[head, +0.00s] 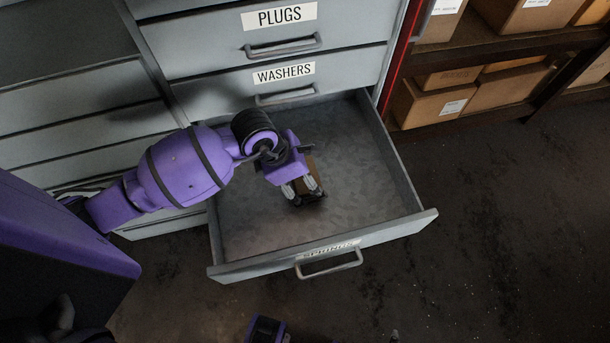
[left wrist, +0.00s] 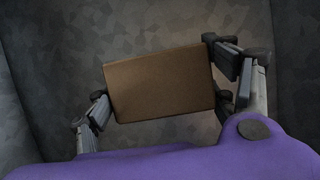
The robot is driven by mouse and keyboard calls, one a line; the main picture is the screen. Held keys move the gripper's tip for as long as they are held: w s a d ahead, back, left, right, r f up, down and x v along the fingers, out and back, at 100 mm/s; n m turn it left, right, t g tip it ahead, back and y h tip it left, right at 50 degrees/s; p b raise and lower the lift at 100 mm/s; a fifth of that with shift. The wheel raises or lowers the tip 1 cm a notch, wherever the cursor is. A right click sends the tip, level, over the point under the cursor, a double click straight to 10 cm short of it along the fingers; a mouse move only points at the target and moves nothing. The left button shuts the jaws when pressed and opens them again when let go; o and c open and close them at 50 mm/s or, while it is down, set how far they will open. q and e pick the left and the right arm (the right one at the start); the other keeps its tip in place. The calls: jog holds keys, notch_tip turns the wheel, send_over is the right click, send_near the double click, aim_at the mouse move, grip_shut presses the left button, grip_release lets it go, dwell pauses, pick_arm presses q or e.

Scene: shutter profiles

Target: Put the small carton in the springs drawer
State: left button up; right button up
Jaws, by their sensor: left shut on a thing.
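The springs drawer (head: 360,180) is pulled out below the washers drawer, with its label on the front in the head view. My left gripper (head: 302,189) is inside the drawer's outline, pointing down. It is shut on the small brown carton (head: 314,176). In the left wrist view the carton (left wrist: 160,84) sits between the two fingers of the left gripper (left wrist: 163,98), slightly tilted, with grey drawer surfaces around it. I cannot tell whether the carton touches the drawer floor. My right gripper cannot be made out in these views.
The plugs drawer (head: 270,48) and washers drawer (head: 300,78) above are shut. The springs drawer's front handle (head: 329,265) faces the open dark floor (head: 480,240). A shelf (head: 480,50) with several cardboard boxes stands at the upper right. The drawer's right part is empty.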

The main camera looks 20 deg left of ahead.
pick_arm(q)
jog(key=shift+f, duration=0.2)
jog(key=o, duration=1.4)
jog(key=shift+c, duration=0.2)
jog(key=p+v, duration=0.1)
jog(key=v, duration=1.1)
jog(key=shift+r, duration=0.1)
